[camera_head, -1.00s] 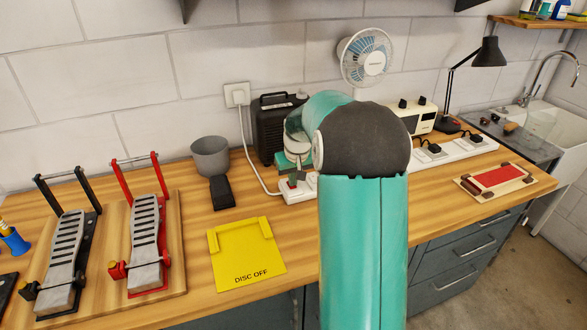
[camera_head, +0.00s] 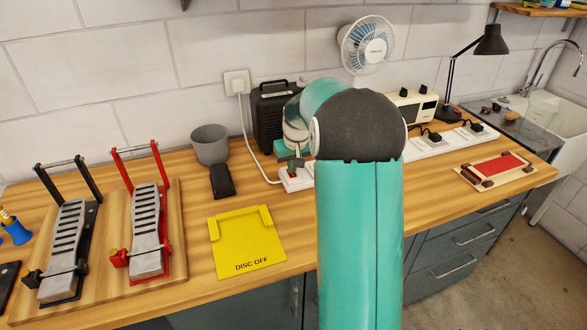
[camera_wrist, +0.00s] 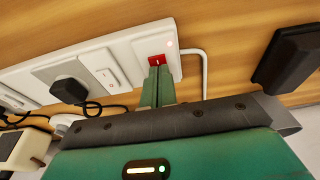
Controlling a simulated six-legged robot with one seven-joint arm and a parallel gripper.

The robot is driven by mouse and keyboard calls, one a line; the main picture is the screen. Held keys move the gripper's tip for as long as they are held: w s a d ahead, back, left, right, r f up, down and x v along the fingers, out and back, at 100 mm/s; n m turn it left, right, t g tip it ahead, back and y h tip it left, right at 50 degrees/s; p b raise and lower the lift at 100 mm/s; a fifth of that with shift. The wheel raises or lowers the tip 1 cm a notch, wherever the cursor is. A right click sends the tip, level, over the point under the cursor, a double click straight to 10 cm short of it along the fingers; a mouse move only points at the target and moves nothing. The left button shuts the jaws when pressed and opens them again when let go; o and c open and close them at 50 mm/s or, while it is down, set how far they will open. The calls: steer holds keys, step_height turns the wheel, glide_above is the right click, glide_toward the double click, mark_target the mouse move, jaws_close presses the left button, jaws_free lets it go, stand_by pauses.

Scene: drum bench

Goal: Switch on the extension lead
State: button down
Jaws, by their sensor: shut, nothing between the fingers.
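The white extension lead (camera_head: 425,146) lies along the back of the bench, partly hidden behind my arm. At its left end is a red rocker switch (camera_head: 293,174). In the wrist view the red switch (camera_wrist: 157,60) is set in the white strip (camera_wrist: 128,62), with a small pale pinkish spot beside it. My gripper (camera_wrist: 157,72) is shut and empty, its green fingertips at the near edge of the switch. I cannot tell whether they touch it. In the head view my gripper (camera_head: 297,163) is just above the switch end.
A black amplifier-like box (camera_head: 270,115) stands behind the lead's left end. A white cable runs from the wall socket (camera_head: 237,82). A grey cup-shaped holder (camera_head: 210,145), a yellow "DISC OFF" plate (camera_head: 245,245) and two pedals are to the left. Black plugs (camera_wrist: 69,91) sit in the lead.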

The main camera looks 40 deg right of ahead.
steer(key=shift+w+r, duration=0.1)
steer(key=shift+w, duration=0.1)
steer(key=shift+r, duration=0.2)
steer(key=v, duration=1.3)
steer(key=shift+r, duration=0.2)
steer(key=shift+s, duration=0.15)
